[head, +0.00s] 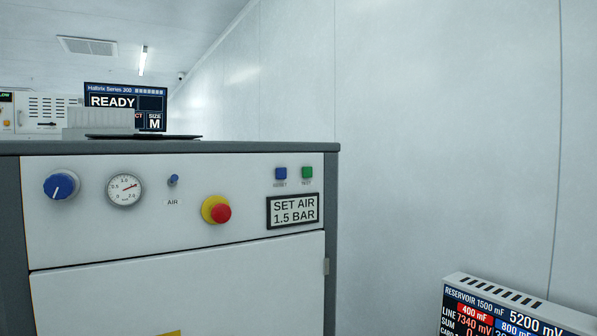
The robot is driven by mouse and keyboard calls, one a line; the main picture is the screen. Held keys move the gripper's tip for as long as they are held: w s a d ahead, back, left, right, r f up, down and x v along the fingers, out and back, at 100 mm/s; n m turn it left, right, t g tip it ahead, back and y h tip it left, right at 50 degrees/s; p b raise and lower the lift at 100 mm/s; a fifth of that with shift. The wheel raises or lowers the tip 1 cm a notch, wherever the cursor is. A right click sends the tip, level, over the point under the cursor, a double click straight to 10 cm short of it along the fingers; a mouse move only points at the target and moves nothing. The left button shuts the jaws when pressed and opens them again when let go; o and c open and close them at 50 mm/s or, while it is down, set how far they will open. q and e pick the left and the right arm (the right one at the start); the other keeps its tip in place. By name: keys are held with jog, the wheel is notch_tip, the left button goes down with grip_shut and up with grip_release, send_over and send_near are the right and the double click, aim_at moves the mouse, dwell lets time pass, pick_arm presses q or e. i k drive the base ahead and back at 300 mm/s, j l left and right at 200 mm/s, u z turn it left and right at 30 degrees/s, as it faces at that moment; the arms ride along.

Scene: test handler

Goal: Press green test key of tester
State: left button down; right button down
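The tester (120,230) is a grey-framed cabinet with a white front panel, filling the left half of the head view. Its green key (307,172), labelled TEST, sits at the panel's upper right, beside a blue key (281,173) labelled RESET. A sign (293,211) below reads SET AIR 1.5 BAR. A blue knob (61,185), a round gauge (124,190) with a red needle, a small AIR toggle (173,180) and a red stop button (221,213) on a yellow ring are to the left. Neither of my grippers shows.
A screen (125,102) reading READY stands behind the cabinet's top, with a pale ribbed block (100,120) in front. A white box (515,305) with a numeric display is at the lower right. A plain white wall (440,130) fills the right side.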

aim_at(307, 172)
jog(key=i+l+u, duration=0.15)
jog(key=l, duration=0.15)
jog(key=i+l+u, duration=0.1)
jog(key=l, duration=0.2)
jog(key=i+l+u, duration=0.15)
jog(key=l, duration=0.15)
jog(key=l+u, duration=0.1)
jog(key=l, duration=0.2)
jog(key=i, duration=0.05)
